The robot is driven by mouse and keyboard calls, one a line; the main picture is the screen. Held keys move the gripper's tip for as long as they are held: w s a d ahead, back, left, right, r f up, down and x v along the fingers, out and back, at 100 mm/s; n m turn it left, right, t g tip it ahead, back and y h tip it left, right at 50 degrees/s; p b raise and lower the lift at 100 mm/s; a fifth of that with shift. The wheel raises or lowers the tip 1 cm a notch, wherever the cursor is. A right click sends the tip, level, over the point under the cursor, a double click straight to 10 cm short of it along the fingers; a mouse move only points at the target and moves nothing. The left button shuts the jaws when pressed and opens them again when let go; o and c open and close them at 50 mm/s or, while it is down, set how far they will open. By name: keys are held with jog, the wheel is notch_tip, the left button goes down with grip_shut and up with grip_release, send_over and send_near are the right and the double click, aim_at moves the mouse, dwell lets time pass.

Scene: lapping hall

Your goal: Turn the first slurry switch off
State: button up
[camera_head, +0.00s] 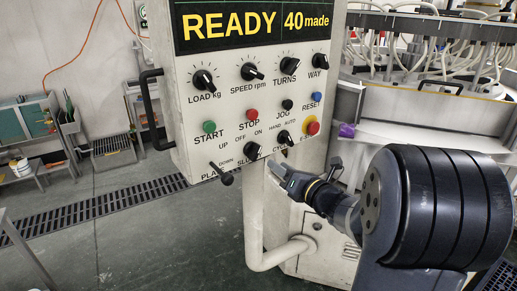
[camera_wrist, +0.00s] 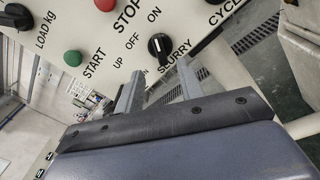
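The slurry switch is a black rotary knob (camera_head: 252,151) at the bottom of the control panel, with OFF and ON printed above it. In the wrist view the knob (camera_wrist: 159,47) sits just beyond the fingertips, above SLURRY. Its white mark seems to lean toward ON, but it is small. My gripper (camera_head: 305,168) is at the lower right of the knob, below the cycle switch (camera_head: 283,137). In the wrist view my gripper (camera_wrist: 159,72) has its two grey fingers spread apart with nothing between them. The fingers do not visibly touch the knob.
The plate lever (camera_head: 226,178) sticks out left of the knob. A red emergency stop (camera_head: 312,127) on yellow sits at the right edge. Start (camera_head: 209,127) and stop (camera_head: 252,114) buttons are above. A cream pipe (camera_head: 254,220) runs below the panel.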

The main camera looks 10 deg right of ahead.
aim_at(259, 152)
jog(key=p+x, duration=0.2)
jog(key=x, duration=0.7)
jog(key=shift+w+a, duration=0.2)
jog(key=shift+w, duration=0.15)
jog(key=shift+c, duration=0.5)
grip_shut()
